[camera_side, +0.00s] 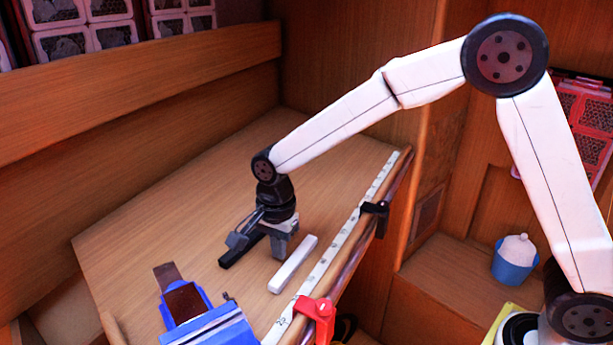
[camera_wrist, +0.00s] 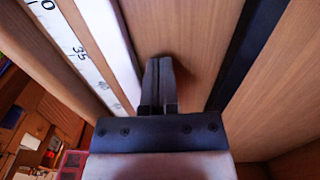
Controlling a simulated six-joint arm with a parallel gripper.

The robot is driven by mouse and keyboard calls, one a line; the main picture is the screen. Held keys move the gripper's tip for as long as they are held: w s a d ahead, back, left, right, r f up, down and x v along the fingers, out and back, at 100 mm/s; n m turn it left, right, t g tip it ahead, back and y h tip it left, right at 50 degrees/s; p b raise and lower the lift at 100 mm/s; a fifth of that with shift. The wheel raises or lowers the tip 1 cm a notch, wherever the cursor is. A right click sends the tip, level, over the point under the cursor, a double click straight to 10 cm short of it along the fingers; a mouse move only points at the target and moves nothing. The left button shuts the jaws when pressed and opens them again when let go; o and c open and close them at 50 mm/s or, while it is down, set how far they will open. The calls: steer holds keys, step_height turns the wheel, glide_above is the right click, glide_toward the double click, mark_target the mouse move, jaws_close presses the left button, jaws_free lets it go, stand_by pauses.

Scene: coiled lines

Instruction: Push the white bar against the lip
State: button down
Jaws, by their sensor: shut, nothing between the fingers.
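The white bar (camera_side: 292,264) lies flat on the wooden table, roughly parallel to the raised edge lip (camera_side: 345,262). A narrow strip of bare wood shows between the bar and the white ruler tape along that edge. In the wrist view, the white bar (camera_wrist: 108,32) runs just left of my gripper (camera_wrist: 158,64), whose two dark fingers are together and empty. In the side view, my gripper (camera_side: 280,252) points down at the table between the white bar and a black bar. I cannot tell whether the fingers touch the white bar.
The black bar (camera_side: 240,250) lies left of my gripper; it also shows in the wrist view (camera_wrist: 248,50). The ruler tape (camera_side: 330,253) follows the edge. A red clamp (camera_side: 318,318) and a black clamp (camera_side: 376,212) grip the edge. A blue vise-like tool (camera_side: 205,318) stands at the front.

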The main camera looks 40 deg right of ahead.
mark_target(302, 268)
steer(key=shift+s+d, duration=0.1)
steer(key=shift+s, duration=0.15)
steer(key=shift+s+d, duration=0.2)
steer(key=shift+s, duration=0.45)
steer(key=shift+s+d, duration=0.3)
steer(key=shift+s, duration=0.5)
steer(key=shift+s+d, duration=0.25)
steer(key=shift+s, duration=0.55)
stand_by(0.4)
steer(key=shift+s+d, duration=0.2)
steer(key=shift+s, duration=0.4)
steer(key=shift+w, duration=0.1)
steer(key=shift+w+a, duration=0.25)
steer(key=shift+w, duration=0.4)
steer(key=shift+r, duration=0.1)
step_height(302, 268, up, 7)
stand_by(0.8)
